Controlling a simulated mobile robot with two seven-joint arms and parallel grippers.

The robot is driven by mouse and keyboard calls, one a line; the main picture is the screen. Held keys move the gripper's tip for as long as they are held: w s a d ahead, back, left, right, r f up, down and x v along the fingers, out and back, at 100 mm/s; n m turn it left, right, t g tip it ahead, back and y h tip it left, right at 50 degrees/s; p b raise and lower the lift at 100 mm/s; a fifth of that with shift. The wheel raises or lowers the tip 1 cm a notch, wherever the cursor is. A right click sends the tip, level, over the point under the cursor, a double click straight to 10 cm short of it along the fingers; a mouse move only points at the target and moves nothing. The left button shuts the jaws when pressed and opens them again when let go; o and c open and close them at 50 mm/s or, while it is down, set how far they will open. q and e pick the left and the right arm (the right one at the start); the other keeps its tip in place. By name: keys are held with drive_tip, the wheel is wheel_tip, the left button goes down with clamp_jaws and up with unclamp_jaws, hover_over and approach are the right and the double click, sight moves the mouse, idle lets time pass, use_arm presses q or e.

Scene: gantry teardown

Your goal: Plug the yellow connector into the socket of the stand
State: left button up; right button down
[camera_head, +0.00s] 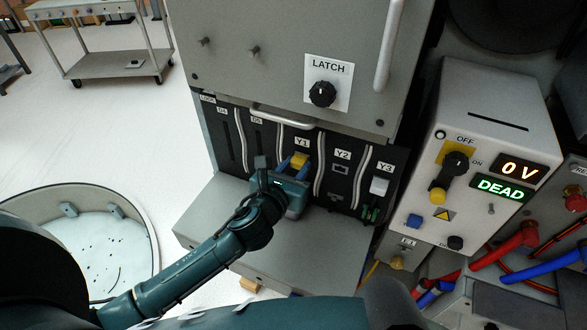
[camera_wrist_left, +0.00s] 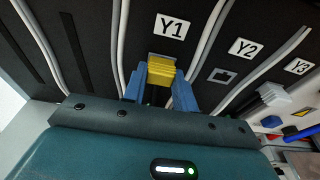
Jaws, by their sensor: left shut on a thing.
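The yellow connector (camera_head: 299,160) is at the Y1 position of the black panel, right below the Y1 label. In the left wrist view the yellow connector (camera_wrist_left: 161,72) sits between the two blue fingers, against a grey socket edge. My left gripper (camera_head: 292,168) is shut on it; its fingers (camera_wrist_left: 160,88) flank the connector. How deep the connector sits at Y1 is hidden. A small block with a yellowish round part (camera_head: 397,263) and a small label stands at the right of the cabinet; I cannot tell whether it is the stand's socket. My right gripper is not in view.
Y2 (camera_head: 341,169) shows an empty opening; Y3 (camera_head: 379,186) holds a white plug. Grey cables run down beside the slots. A control box (camera_head: 470,150) reading 0 V and DEAD stands at the right, near red and blue cables. A grey ledge (camera_head: 215,225) lies below the panel.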

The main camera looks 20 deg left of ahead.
use_arm(q)
drive_tip(key=o, duration=1.1)
drive_tip(key=shift+w, duration=0.15)
drive_tip(key=shift+o, duration=0.2)
drive_tip(key=v, duration=0.5)
drive_tip(key=shift+f, duration=0.2)
drive_tip(key=b+v, duration=0.1)
drive_tip(key=v, duration=1.1)
drive_tip(key=shift+f, duration=0.3)
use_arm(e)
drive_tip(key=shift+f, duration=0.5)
use_arm(q)
drive_tip(key=shift+s, duration=0.25)
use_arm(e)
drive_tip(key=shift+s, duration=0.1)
